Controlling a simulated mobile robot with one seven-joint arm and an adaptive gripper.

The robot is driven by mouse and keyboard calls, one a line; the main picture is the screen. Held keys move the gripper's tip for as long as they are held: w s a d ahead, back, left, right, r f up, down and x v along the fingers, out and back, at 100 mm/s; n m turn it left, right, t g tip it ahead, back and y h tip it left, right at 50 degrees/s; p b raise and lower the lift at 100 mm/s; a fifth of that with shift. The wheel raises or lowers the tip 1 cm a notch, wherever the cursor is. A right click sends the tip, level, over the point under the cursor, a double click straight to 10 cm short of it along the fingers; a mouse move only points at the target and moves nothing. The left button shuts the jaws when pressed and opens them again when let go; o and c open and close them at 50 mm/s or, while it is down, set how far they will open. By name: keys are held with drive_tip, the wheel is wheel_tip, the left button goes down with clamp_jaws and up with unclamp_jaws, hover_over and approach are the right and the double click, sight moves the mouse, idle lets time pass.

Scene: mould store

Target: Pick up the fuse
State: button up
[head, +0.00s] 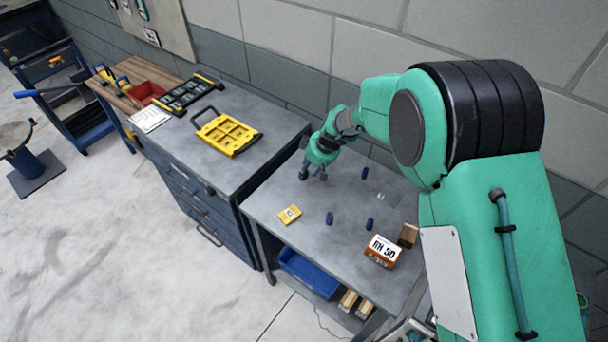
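My gripper (313,174) hangs over the back left part of the grey metal table (272,196), fingers pointing down. Its two dark fingers look spread, with nothing visible between them. I cannot tell for sure which thing is the fuse. Small dark blue pieces are on the table: one (365,173) is to the right of my gripper, one (329,218) is nearer the front, and one (369,225) is to the right of that. They look upright. A small yellow packet (290,215) lies near the table's front left edge, apart from my gripper.
A box marked "RH 50" (383,252) and a brown block (408,235) stand at the table's right. A blue bin (308,273) is on the shelf below. To the left, a higher drawer cabinet (205,190) carries a yellow case (227,134). The wall (290,95) is close behind.

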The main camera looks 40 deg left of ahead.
drive_tip(key=shift+x, duration=2)
drive_tip(key=shift+w+a, duration=0.1)
clamp_jaws()
